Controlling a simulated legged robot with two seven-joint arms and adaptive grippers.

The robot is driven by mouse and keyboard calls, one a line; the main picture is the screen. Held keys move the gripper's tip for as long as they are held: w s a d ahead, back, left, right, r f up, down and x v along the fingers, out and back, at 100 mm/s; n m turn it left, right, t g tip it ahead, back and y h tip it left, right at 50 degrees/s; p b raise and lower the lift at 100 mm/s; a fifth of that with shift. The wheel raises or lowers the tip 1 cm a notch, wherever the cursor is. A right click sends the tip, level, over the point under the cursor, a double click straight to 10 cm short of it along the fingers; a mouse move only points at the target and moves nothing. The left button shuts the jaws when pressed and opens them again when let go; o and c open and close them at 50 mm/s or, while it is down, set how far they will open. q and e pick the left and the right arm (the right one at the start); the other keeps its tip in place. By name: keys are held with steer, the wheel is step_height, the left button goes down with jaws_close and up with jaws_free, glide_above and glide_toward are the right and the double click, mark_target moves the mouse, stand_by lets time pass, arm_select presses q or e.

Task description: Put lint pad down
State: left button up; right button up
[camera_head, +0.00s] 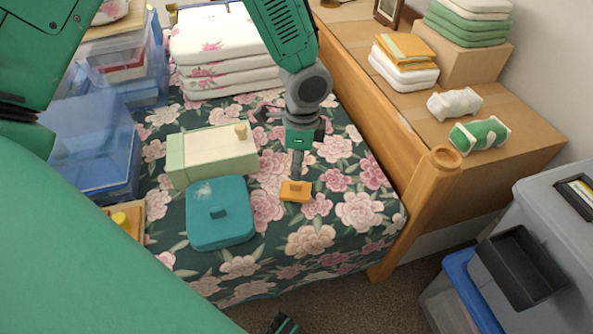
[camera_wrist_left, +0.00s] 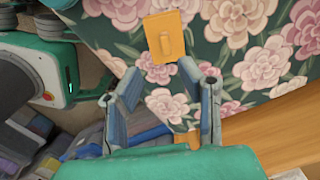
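The lint pad, an orange-yellow block with a small raised grip (camera_head: 296,191), is at the flowered bedspread, right of the teal box. My left gripper (camera_head: 296,170) points down from above, directly over the pad. In the left wrist view the pad (camera_wrist_left: 163,37) lies just beyond the fingertips. The two blue-grey fingers stand apart there, with nothing clamped between them. Exact contact between fingertips and pad cannot be told. My right gripper is not clearly seen.
The teal box (camera_head: 220,213) and a pale green box (camera_head: 212,153) sit left of the pad. Folded bedding (camera_head: 222,50) is at the back, blue bins (camera_head: 90,145) at left. The wooden bed rail (camera_head: 372,110) runs along the right. Bedspread in front of the pad is clear.

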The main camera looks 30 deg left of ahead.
arm_select(q)
step_height(320, 180, up, 4)
steer(key=shift+f+p, duration=0.25)
steer(key=shift+p, duration=0.25)
steer(key=shift+d, duration=0.1)
